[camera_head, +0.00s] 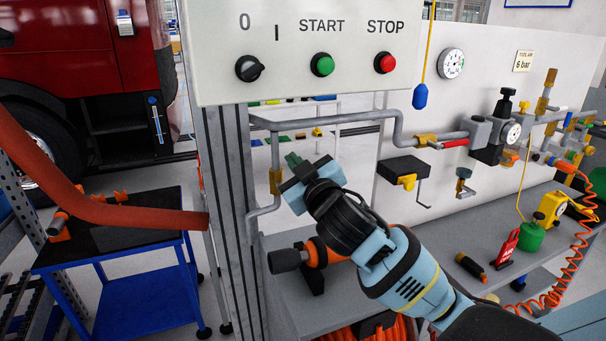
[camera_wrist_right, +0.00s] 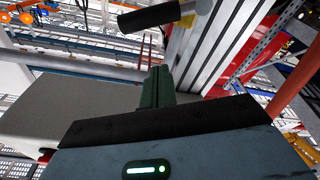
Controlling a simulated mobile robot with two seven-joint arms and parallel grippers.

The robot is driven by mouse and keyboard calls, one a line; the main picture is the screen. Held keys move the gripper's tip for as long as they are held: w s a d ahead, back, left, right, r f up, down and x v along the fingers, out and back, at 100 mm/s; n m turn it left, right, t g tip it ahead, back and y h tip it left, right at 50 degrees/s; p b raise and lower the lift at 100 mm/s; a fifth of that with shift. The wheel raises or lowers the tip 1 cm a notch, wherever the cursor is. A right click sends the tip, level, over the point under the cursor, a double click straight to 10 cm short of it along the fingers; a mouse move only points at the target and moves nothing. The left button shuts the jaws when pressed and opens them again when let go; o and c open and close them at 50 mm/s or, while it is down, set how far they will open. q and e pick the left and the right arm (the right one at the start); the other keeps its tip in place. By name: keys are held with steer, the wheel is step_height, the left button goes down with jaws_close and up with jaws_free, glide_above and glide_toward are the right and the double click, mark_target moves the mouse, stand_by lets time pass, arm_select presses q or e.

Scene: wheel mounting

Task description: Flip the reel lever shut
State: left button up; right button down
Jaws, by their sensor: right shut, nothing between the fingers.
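My right gripper (camera_head: 293,161) is shut and empty, with its green fingertips close to the grey pipe beside the upright post. In the right wrist view its shut green fingers (camera_wrist_right: 156,87) point up the picture. A yellow valve fitting (camera_head: 275,181) sits on that pipe, just left of the gripper. The wrist view shows a black lever handle (camera_wrist_right: 149,16) standing out sideways from a yellowish fitting, beyond the fingertips and apart from them. I take this to be the reel lever; in the head view it is not clearly visible. My left gripper is not in view.
The ribbed post (camera_head: 225,200) and control panel (camera_head: 300,50) stand close to the gripper. A black-and-orange tool (camera_head: 290,259) lies on the grey bench (camera_head: 500,215) below. Orange hose (camera_head: 375,330) shows under the bench. A blue cart (camera_head: 140,280) stands at left.

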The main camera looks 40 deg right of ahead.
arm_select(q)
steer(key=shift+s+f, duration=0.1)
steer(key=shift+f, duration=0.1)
arm_select(e)
steer(key=shift+w+d+f, duration=0.1)
steer(key=shift+d+f, duration=0.35)
steer(key=shift+f, duration=0.4)
steer(key=shift+w+d+f, duration=0.1)
steer(key=shift+d+f, duration=0.35)
steer(key=shift+f, duration=0.4)
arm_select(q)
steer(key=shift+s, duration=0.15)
arm_select(e)
steer(key=shift+w+f, duration=0.1)
steer(key=shift+w, duration=0.05)
